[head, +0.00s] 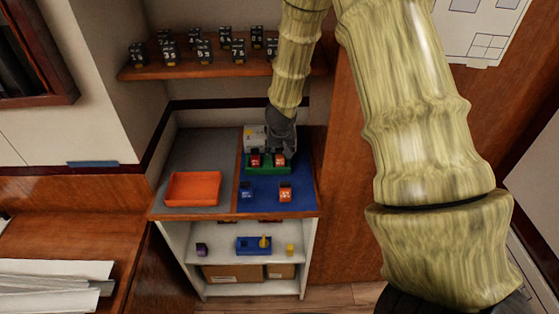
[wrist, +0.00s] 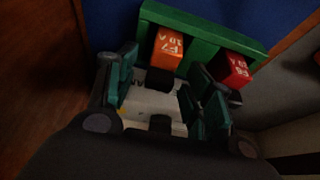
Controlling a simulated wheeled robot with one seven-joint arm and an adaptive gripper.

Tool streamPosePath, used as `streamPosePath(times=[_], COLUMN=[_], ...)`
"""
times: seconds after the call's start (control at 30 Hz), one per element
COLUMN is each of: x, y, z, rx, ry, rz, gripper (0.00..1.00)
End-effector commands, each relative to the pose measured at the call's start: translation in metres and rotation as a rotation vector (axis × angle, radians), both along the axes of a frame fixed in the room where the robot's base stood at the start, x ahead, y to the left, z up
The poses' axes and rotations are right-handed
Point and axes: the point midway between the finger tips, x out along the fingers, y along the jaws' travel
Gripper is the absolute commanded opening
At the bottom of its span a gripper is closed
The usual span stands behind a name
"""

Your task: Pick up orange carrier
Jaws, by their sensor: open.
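An orange carrier (head: 279,160) with pale lettering sits in a green holder (head: 268,171), right of a red carrier (head: 254,160). In the wrist view the orange carrier (wrist: 167,48) stands in the green holder (wrist: 195,31), with the red carrier (wrist: 232,70) to its right. A second orange carrier (head: 285,194) stands apart on the blue mat. My gripper (head: 281,147) is just behind the holder. In the wrist view its open fingers (wrist: 166,76) flank a white surface and a dark block, with the orange carrier just beyond the fingertips. I cannot tell whether they touch it.
An empty orange tray (head: 193,188) lies on the grey mat at left. A dark blue block (head: 246,192) stands on the blue mat (head: 264,204). A white unit (head: 254,136) is beside my gripper. An upper shelf (head: 200,68) carries several dark numbered blocks.

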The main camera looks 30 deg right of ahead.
Motion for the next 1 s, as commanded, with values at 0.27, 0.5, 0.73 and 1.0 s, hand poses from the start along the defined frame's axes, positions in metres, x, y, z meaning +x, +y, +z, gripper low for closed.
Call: streamPosePath(times=[0.27,0.5,0.73,1.0], x=[0.0006,0.0006,0.0007,0.0007], y=[-0.0004,-0.0003,-0.0003,-0.0002], z=[-0.0022,-0.0021,-0.002,0.002], rx=[0.0,0.0,0.0,0.0], ry=[0.0,0.0,0.0,0.0], rz=[0.0,0.0,0.0,0.001], gripper=[0.52,0.14,0.01,0.01])
